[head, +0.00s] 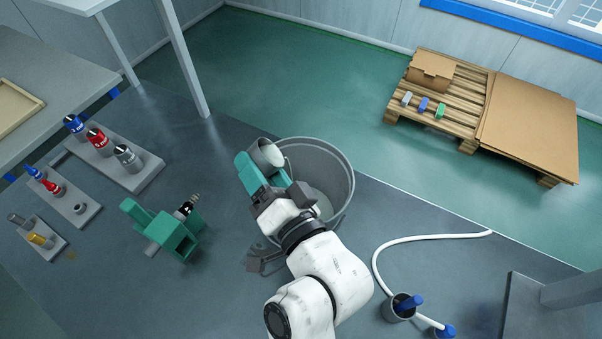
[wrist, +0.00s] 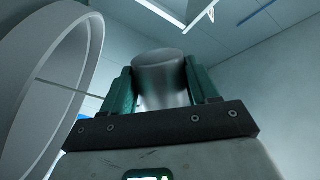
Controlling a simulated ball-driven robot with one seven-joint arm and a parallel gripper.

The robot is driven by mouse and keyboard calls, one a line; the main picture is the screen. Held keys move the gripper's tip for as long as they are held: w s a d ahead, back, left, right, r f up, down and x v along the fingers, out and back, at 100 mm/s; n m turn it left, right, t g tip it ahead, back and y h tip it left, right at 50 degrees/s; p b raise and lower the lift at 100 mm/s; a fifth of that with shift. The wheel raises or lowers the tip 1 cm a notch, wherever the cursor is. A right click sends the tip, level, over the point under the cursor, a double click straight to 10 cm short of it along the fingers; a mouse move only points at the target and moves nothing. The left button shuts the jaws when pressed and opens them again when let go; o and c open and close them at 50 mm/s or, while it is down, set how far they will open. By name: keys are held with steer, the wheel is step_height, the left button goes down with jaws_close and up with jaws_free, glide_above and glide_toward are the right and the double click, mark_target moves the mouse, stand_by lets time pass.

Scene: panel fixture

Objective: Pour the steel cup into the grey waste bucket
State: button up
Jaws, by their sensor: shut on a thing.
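The steel cup (head: 267,153) is held between the green fingers of my gripper (head: 271,168), at the left rim of the grey waste bucket (head: 342,158). It looks tilted in the head view; its contents cannot be made out. In the wrist view the cup (wrist: 162,78) is a grey metal cylinder gripped between both fingers (wrist: 160,90). The bucket's wall and rim (wrist: 92,60) fill the left side of the wrist view. In the head view my gripper and arm hide the bucket's lower left part, and its visible inside is grey.
A white hose (head: 400,240) and a small pot (head: 399,308) lie at the lower right. A pallet with cardboard (head: 525,125) is at the back right. Green floor behind the bucket is clear.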

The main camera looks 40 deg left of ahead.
steer(key=shift+r+m+t+y+p, duration=0.15)
steer(key=shift+r+m+p, duration=0.15)
steer(key=shift+m, duration=0.35)
steer(key=shift+r+m+t+y+p, duration=0.15)
steer(key=shift+m+p, duration=0.25)
steer(key=shift+m, duration=0.25)
stand_by(1.1)
steer(key=shift+w+d+f+m, duration=0.15)
steer(key=shift+f+m, duration=0.35)
steer(key=shift+m, duration=0.5)
stand_by(0.7)
steer(key=shift+w+d+r+m+t+y, duration=0.15)
steer(key=shift+w+d+m+t, duration=0.05)
steer(key=shift+w+m, duration=0.25)
steer(key=shift+w+d+r+m+t+y, duration=0.15)
steer(key=shift+w+m+t, duration=0.05)
steer(key=shift+w+m, duration=0.2)
stand_by(0.6)
steer(key=shift+w+d+r+m+t+p, duration=0.1)
steer(key=shift+m+t+p, duration=0.1)
steer(key=shift+m, duration=0.3)
steer(key=shift+r+m+t+p, duration=0.1)
steer(key=shift+m+p, duration=0.1)
steer(key=shift+m, duration=0.25)
stand_by(0.3)
steer(key=s+n, duration=0.1)
steer(key=a+f+n+g+b, duration=0.1)
steer(key=n, duration=0.1)
steer(key=shift+s, duration=0.4)
